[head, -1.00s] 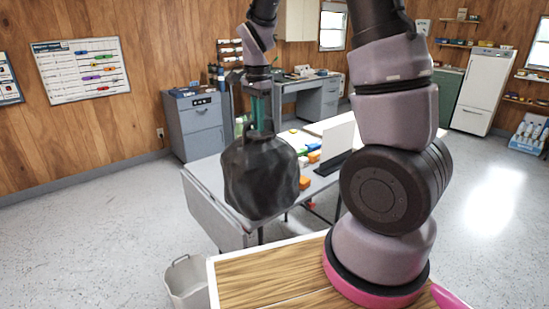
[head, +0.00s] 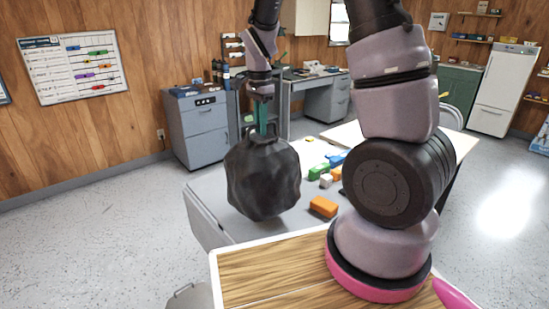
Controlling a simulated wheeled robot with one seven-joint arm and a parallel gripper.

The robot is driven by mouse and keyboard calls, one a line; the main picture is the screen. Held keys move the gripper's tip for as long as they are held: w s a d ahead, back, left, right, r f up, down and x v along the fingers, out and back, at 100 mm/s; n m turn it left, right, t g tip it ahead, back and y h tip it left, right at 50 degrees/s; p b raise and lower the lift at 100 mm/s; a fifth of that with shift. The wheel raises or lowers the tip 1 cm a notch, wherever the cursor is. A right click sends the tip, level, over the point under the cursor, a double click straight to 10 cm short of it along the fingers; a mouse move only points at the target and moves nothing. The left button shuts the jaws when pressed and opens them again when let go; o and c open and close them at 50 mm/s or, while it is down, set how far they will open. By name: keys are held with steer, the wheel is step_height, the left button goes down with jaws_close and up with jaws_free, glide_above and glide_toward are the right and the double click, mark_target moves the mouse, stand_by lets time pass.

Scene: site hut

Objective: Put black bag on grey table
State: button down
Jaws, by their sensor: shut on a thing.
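The black bag (head: 262,180) hangs from my gripper (head: 262,128) in the head view. The gripper points down and is shut on the bag's top. The bag is a full, dark, wrinkled sack. In the picture it covers part of the grey table (head: 207,190), which stands in front of me. The bag looks held in the air; its exact height over the table top is hard to tell.
An orange block (head: 323,207), a green block (head: 319,172) and other small coloured items lie on the table right of the bag. A grey cabinet (head: 197,125) stands behind. A bin (head: 188,298) is at the lower left. Open floor lies left.

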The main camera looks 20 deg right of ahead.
mark_target(261, 143)
steer(key=shift+f, duration=3.55)
steer(key=c, duration=0.9)
jaws_free()
